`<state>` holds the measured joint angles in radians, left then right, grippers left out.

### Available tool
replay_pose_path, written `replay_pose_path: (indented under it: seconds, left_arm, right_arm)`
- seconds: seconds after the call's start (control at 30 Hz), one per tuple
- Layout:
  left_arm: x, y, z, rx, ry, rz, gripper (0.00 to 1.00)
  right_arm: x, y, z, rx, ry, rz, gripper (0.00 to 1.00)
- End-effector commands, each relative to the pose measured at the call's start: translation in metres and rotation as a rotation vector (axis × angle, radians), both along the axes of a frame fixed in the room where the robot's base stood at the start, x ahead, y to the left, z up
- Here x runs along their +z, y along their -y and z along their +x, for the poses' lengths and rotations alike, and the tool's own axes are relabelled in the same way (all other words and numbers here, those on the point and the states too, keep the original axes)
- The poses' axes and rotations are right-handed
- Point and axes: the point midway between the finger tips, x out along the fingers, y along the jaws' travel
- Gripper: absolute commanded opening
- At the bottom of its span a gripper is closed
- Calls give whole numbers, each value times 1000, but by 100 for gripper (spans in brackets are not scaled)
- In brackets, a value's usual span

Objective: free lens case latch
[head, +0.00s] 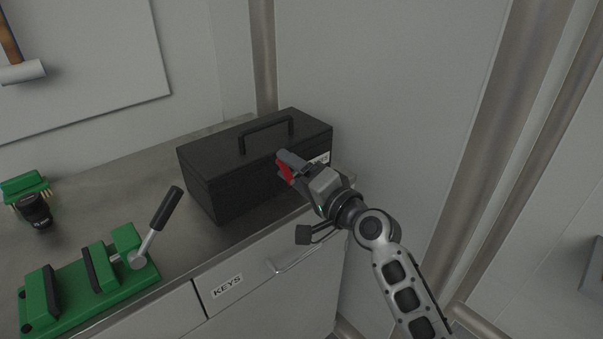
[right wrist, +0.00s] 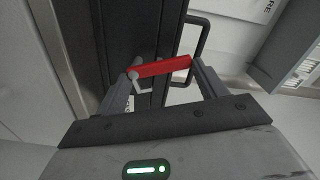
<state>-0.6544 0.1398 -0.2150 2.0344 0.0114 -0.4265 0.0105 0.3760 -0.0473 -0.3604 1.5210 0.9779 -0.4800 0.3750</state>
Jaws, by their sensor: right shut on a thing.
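The black lens case (head: 225,175) stands shut on the metal counter, with a handle (head: 265,128) on its lid and a white label on its front, partly hidden by my gripper. My right gripper (head: 284,163) is at the case's front, near the lid edge. In the right wrist view, the red latch lever (right wrist: 160,67) spans the gap between my right gripper's fingers (right wrist: 162,76), and they are shut on it. A small metal wire loop shows beside the lever. The red also shows by the fingers in the head view (head: 285,174). My left gripper is out of view.
A green vise (head: 40,300) with a black-handled lever stands at the counter's front left. A drawer labelled KEYS (head: 227,286) is below. A wall stands close behind and right of the case.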

Motion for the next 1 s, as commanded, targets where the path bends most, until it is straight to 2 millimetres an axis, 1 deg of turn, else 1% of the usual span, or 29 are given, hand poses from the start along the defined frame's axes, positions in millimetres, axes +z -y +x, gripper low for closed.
replay_pose_path:
  seconds: [0.57,0.6,0.67,0.7,1.0]
  left_arm:
    - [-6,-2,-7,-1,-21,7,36]
    - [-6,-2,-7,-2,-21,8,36]
    - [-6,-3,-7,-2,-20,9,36]
    - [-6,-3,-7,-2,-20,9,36]
    - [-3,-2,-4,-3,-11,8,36]
  right_arm:
    - [1,1,1,0,-29,36,30]
    - [1,1,1,0,-29,36,74]
    - [1,1,1,0,-28,35,90]
    - [1,1,1,0,-28,34,93]
    - [0,2,-1,0,-26,29,93]
